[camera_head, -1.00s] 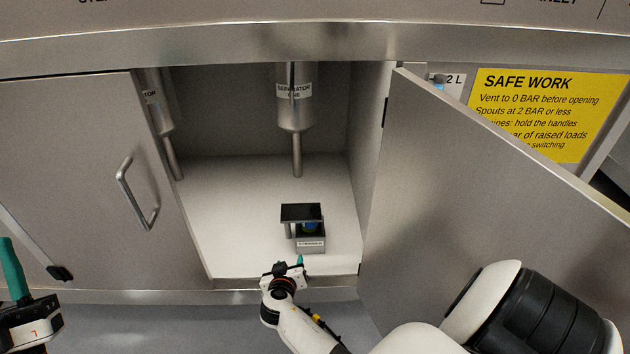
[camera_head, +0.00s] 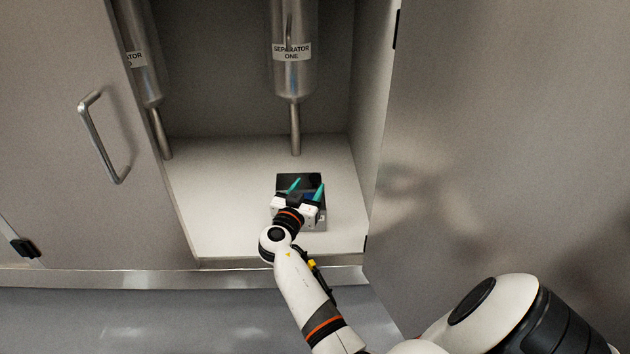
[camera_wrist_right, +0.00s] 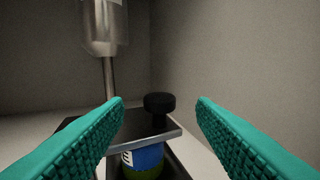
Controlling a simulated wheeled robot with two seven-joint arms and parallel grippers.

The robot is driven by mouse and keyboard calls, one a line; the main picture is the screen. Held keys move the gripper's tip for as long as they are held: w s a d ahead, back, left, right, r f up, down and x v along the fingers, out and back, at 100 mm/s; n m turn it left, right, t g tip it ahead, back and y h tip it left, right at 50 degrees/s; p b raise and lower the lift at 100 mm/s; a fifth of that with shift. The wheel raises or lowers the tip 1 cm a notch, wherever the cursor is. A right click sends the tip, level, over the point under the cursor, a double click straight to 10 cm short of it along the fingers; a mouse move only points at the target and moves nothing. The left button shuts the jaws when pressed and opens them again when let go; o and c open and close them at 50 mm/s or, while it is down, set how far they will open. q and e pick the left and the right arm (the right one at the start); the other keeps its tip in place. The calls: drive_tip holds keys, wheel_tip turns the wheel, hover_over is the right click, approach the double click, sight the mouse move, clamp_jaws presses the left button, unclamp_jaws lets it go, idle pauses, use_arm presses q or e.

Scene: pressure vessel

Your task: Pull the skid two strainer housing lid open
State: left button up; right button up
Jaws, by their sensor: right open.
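A small unit with a dark flat top plate (camera_head: 298,180) stands on the cabinet floor, partly hidden by my right gripper. I cannot read a label on it now, so I cannot tell whether it is the skid two strainer housing. My right gripper (camera_head: 307,188) is open over the unit, its green fingers pointing into the cabinet. A blue and green cylinder (camera_wrist_right: 146,160) sits under the plate. Neither finger clearly touches anything. My left gripper is out of view.
A steel vessel labelled separator one (camera_head: 293,50) hangs behind the unit, its pipe (camera_head: 295,130) reaching down. Another vessel (camera_head: 140,60) hangs at the left. A closed-looking door with a handle (camera_head: 102,140) is left; a large steel panel (camera_head: 500,150) is right. White floor (camera_head: 225,200) is clear left of the unit.

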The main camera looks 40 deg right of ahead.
sight(313, 181)
drive_tip(key=b+x, duration=0.1)
drive_tip(key=x, duration=0.5)
drive_tip(key=shift+c, duration=0.5)
drive_tip(key=shift+a+f, duration=0.1)
clamp_jaws()
